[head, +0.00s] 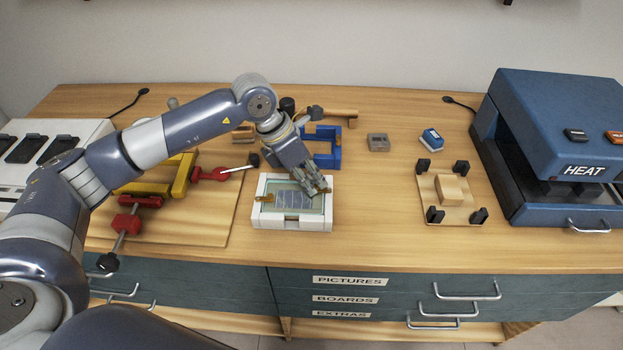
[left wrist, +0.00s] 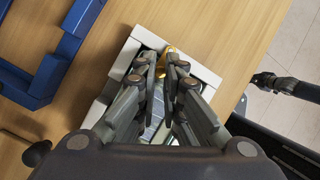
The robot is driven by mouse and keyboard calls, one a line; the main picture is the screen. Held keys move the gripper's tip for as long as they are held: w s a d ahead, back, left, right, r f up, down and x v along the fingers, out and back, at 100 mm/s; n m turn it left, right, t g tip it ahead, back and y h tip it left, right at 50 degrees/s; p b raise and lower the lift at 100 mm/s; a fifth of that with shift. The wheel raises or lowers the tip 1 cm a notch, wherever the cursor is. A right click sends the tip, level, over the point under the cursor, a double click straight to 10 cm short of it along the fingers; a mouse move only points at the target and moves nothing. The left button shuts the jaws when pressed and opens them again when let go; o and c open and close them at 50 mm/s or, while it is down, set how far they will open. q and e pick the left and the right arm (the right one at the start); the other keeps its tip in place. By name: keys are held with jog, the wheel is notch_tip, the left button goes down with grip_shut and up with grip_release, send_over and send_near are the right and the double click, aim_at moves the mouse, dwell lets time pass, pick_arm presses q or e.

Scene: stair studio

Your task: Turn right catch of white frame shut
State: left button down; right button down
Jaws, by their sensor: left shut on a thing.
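The white frame (head: 258,221) lies on the bench with a clear pane and a pale sheet inside it. Its left brass catch (head: 265,198) shows at the left rim. My left gripper (head: 322,190) is over the right rim, its fingers pointing down. In the left wrist view, the gripper (left wrist: 168,72) is shut on the right brass catch (left wrist: 166,52), a yellow piece partly hidden between the fingertips. The catch's exact angle cannot be told. The white frame's rim (left wrist: 200,72) also shows there. My right gripper is not in view.
A blue frame (head: 334,160) stands just behind the white frame. A board with a yellow and red clamp (head: 180,180) is at left. A wooden block on a board with black corner posts (head: 453,189) and a blue heat press (head: 545,150) are at right. Bare bench lies right of the frame.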

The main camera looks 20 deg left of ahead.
pick_arm(q)
jog(key=c, duration=1.9)
grip_release()
jog(key=shift+r, duration=0.2)
jog(key=v, duration=1.1)
jog(key=shift+a+r, duration=0.15)
jog(key=shift+r, duration=0.2)
